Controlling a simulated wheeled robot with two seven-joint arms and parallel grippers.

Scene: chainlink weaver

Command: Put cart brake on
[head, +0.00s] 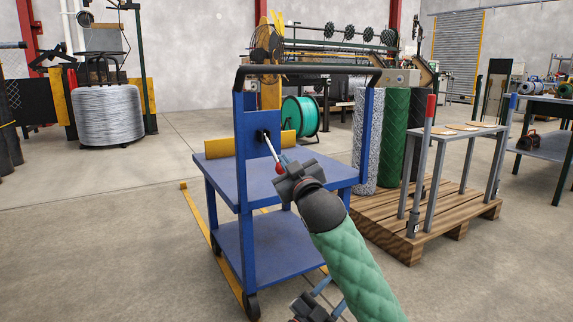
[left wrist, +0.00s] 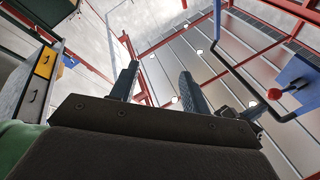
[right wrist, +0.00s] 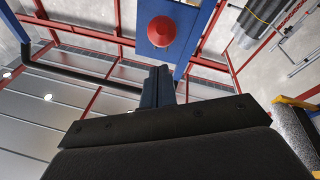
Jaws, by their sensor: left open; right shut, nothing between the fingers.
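The blue cart (head: 310,262) stands in front of me with a black push handle (head: 310,69). Its brake lever (head: 271,150) is a thin rod from a black pivot on the blue upright panel, sloping down to a red knob (head: 279,168). My right gripper (head: 284,159) is shut and empty beside the knob; contact cannot be told in the head view. In the right wrist view the knob (right wrist: 161,32) shows just beyond the shut fingertips (right wrist: 158,70), with a small gap in the picture. My left gripper (head: 321,287) is low by the cart's front, open and empty; its fingers (left wrist: 158,80) are spread.
A wooden pallet (head: 388,225) with mesh rolls (head: 394,135) and a grey stand (head: 452,133) is close on the cart's right. A wire coil (head: 108,116) stands at the back left. The floor left of the cart is clear, with a yellow strip (head: 200,222).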

